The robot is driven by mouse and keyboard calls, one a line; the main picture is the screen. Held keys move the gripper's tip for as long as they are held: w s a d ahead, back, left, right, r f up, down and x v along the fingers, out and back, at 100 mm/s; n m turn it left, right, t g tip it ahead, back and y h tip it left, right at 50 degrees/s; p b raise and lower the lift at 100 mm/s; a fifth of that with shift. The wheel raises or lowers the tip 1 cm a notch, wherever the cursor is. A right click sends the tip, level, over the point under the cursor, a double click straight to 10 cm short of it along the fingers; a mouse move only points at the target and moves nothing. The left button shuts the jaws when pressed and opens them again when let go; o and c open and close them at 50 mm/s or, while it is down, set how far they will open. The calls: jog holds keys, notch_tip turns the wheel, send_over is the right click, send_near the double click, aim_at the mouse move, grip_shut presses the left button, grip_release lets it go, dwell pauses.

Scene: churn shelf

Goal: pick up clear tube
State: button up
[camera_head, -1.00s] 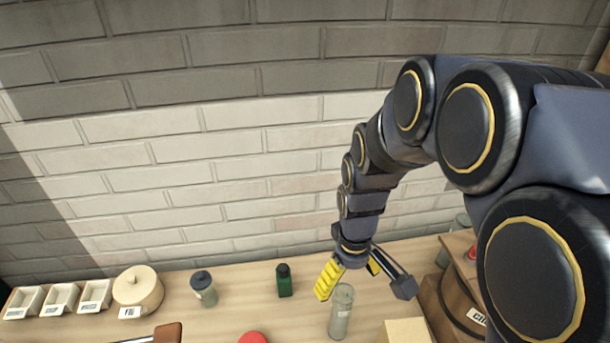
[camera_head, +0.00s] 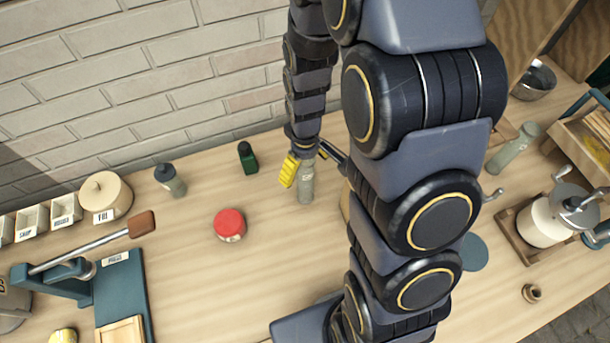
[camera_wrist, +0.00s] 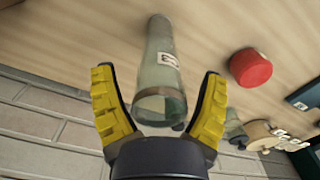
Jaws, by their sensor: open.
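The clear tube (camera_head: 306,186) stands on the wooden table in the head view, a greyish see-through cylinder. In the wrist view the tube (camera_wrist: 158,75) carries a small white label and lies between the two yellow-padded fingers of my gripper (camera_wrist: 160,100). In the head view my gripper (camera_head: 308,168) is at the tube's upper part, with a yellow finger on its left and a dark finger on its right. My gripper is open. I cannot tell whether either finger touches the tube.
A dark green bottle (camera_head: 248,158), a grey bottle with a dark cap (camera_head: 170,180) and a red-lidded jar (camera_head: 229,225) stand to the left. A beige lidded pot (camera_head: 104,198) is farther left. Another greyish cylinder (camera_head: 513,148) is at the right. My arm hides the middle of the table.

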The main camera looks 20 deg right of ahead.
jog(key=c, duration=1.2)
